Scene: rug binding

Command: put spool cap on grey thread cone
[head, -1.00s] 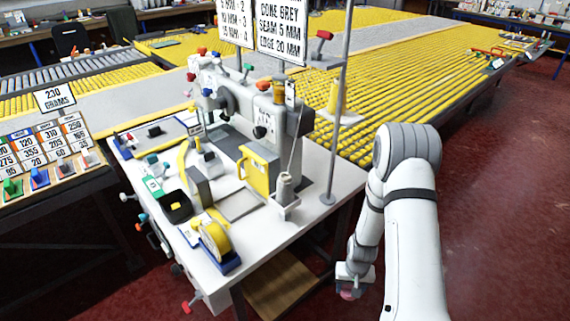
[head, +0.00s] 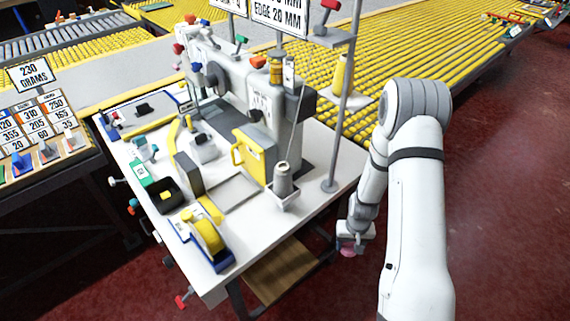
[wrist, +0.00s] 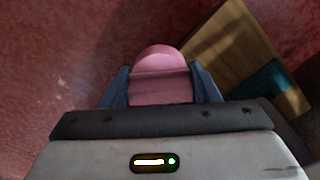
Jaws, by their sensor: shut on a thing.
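The grey thread cone (head: 283,178) stands upright in a small holder at the right front of the white sewing table (head: 318,170). My gripper (head: 352,246) is low, beyond the table's right edge and below its top, apart from the cone. It is shut on a pink rounded thing, likely the spool cap, which shows between the blue fingers in the wrist view (wrist: 160,75). In the head view only a small pink part shows under the gripper. Its lower side is hidden.
A metal pole (head: 343,110) rises close to the cone, with a yellow cone (head: 342,75) on it. The sewing machine (head: 255,90) stands behind. A yellow tape dispenser (head: 209,240) is at the front. A wooden shelf (head: 283,272) lies under the table.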

